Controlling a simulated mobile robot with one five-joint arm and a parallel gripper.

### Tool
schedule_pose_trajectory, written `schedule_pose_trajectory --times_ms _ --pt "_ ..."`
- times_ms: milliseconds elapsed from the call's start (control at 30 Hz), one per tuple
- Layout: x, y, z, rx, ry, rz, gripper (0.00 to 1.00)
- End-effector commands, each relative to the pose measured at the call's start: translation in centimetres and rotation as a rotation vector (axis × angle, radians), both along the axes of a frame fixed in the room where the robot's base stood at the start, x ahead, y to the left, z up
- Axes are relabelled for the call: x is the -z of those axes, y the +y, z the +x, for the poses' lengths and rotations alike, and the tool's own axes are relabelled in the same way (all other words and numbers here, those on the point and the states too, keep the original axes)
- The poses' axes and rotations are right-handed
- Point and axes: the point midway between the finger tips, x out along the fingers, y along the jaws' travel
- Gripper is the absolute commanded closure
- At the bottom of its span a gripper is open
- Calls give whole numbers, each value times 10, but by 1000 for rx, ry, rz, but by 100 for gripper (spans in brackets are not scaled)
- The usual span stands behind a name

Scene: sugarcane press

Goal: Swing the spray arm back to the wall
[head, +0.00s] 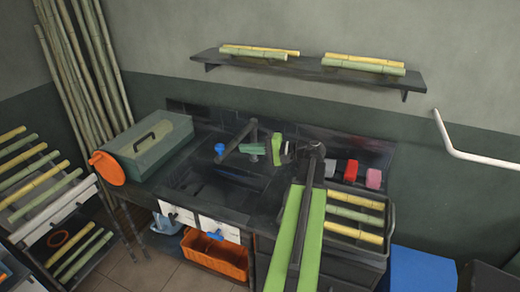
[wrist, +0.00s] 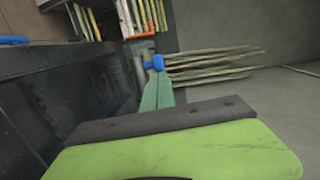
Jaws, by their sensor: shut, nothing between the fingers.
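The spray arm (head: 236,142) is a dark bar reaching from a post (head: 254,132) at the wall out over the dark sink (head: 190,178). A blue piece (head: 219,148) shows near its outer end, and also in the wrist view (wrist: 157,62); whether it is fixed to the bar I cannot tell. My gripper (head: 241,148) comes in from the right at counter height, with its green fingers shut and empty. Its tips are close to the bar; contact is unclear. In the wrist view my shut fingers (wrist: 158,76) point toward the blue piece.
A rack of cane pieces (head: 392,222) and red and pink items (head: 373,178) are at the right. A shelf (head: 380,76) hangs above. Cane poles (head: 75,65) lean in the left corner.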

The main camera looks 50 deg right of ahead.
Motion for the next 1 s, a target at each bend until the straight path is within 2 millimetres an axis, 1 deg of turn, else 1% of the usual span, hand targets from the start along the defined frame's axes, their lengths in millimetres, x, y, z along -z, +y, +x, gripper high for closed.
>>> schedule_pose_trajectory --times_ms 33,100,200,300,433,700,733,767,800,900,1000 --pt "3 5 11 -2 0 0 100" --pt "4 10 24 -3 0 0 100" --pt "6 16 39 -3 0 0 100" --pt "7 19 50 -2 1 0 100" --pt "8 22 57 -1 1 0 100" --pt "8 22 58 -1 1 0 100" --pt "7 2 60 0 1 0 100" --pt "7 11 58 -1 1 0 100" --pt "8 16 58 1 1 0 100" --pt "7 22 60 12 1 -1 100" --pt "7 28 67 35 1 -1 100"
